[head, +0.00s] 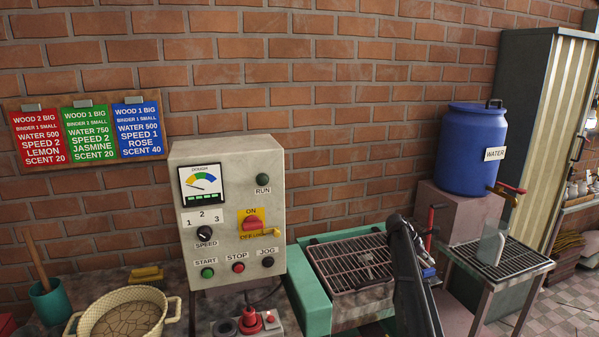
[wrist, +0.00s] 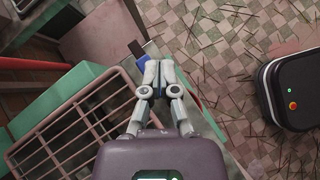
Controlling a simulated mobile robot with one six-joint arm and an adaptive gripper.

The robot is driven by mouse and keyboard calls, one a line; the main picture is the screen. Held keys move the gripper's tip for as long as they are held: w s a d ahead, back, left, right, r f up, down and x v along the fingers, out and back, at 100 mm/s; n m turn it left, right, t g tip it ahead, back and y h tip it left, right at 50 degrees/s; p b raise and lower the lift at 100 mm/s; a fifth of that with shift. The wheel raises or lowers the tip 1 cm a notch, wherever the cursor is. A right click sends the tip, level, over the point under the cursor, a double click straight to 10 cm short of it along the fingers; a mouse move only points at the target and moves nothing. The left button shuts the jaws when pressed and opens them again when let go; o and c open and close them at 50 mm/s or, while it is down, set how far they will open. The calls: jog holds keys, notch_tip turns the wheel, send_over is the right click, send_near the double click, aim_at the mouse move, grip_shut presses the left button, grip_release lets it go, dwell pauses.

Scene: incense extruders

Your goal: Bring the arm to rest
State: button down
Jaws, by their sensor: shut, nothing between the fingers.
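My gripper (wrist: 157,88) shows in the wrist view with its two fingers together and nothing between them. It points down over the edge of the green machine, above the tiled floor. In the head view my dark arm rises at the lower right, in front of the green machine (head: 309,290) with its wire grille (head: 350,262). The gripper's fingers cannot be made out clearly in the head view. The grille (wrist: 70,135) also shows in the wrist view, left of my gripper.
A grey control box (head: 228,225) stands left of the grille. A blue water barrel (head: 470,150) sits on a block at the right, beside a slatted metal stand (head: 500,258). A black case (wrist: 296,88) is on the floor.

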jog(key=s+a+f+m+t+y+p, duration=0.1)
jog(key=s+a+m+y, duration=0.3)
jog(key=s+a, duration=1)
jog(key=s+a+f+m+t+y+p, duration=0.1)
jog(key=s+a+m+y, duration=0.4)
jog(key=s+a+m, duration=0.6)
jog(key=s+a+f, duration=0.1)
jog(key=s+a, duration=0.3)
jog(key=s, duration=0.6)
jog(key=shift+a+f, duration=0.15)
jog(key=shift+f, duration=0.25)
